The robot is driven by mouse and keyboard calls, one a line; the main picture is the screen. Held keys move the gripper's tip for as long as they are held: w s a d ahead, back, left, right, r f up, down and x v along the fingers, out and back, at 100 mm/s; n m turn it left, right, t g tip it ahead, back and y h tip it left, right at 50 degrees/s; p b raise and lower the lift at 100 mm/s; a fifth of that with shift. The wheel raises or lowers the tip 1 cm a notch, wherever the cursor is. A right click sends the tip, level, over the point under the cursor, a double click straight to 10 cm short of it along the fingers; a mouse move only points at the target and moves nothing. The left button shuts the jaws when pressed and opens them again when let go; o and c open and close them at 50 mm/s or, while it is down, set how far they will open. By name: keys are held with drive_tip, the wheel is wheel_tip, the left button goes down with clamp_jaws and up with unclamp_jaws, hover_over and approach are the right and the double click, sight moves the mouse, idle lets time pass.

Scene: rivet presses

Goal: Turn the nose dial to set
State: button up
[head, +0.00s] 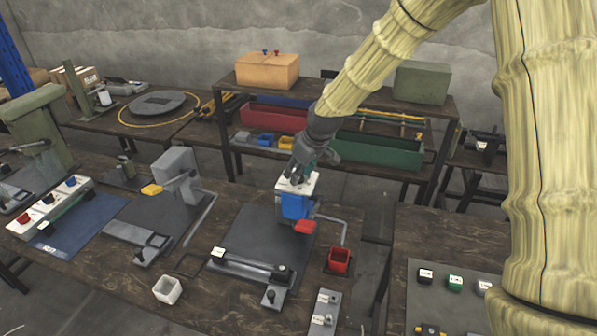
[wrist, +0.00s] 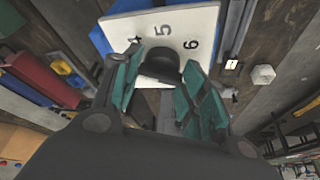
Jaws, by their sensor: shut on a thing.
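The white dial plate (wrist: 138,28) shows the printed numbers 4, 5 and 6 in the wrist view. A dark rounded nose dial (wrist: 160,66) stands out from this plate. My gripper (wrist: 161,73) is shut on the dial, with its green-padded fingers on either side of it; they hide part of the dial and plate. In the head view my gripper (head: 298,178) reaches down to the top of the blue press (head: 295,207) with the white plate. The dial's pointer and the set mark cannot be made out.
A red lever tip (head: 305,227) and a grey bent rod (head: 338,222) stick out beside the press. A red cup (head: 339,261) and a white cup (head: 167,290) stand on the bench. A grey press (head: 177,176) stands to the left. A shelf with bins (head: 378,150) stands behind.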

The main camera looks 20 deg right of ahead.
drive_tip(key=n+g+y, duration=0.1)
drive_tip(key=n, duration=0.4)
drive_tip(key=shift+w+d, duration=0.1)
drive_tip(key=shift+w, duration=0.05)
drive_tip(key=shift+g, duration=0.3)
idle(0.3)
drive_tip(key=o, duration=1)
drive_tip(key=shift+d, duration=0.1)
drive_tip(key=v, duration=1.2)
drive_tip(key=shift+d+f, duration=0.1)
drive_tip(key=shift+d, duration=0.1)
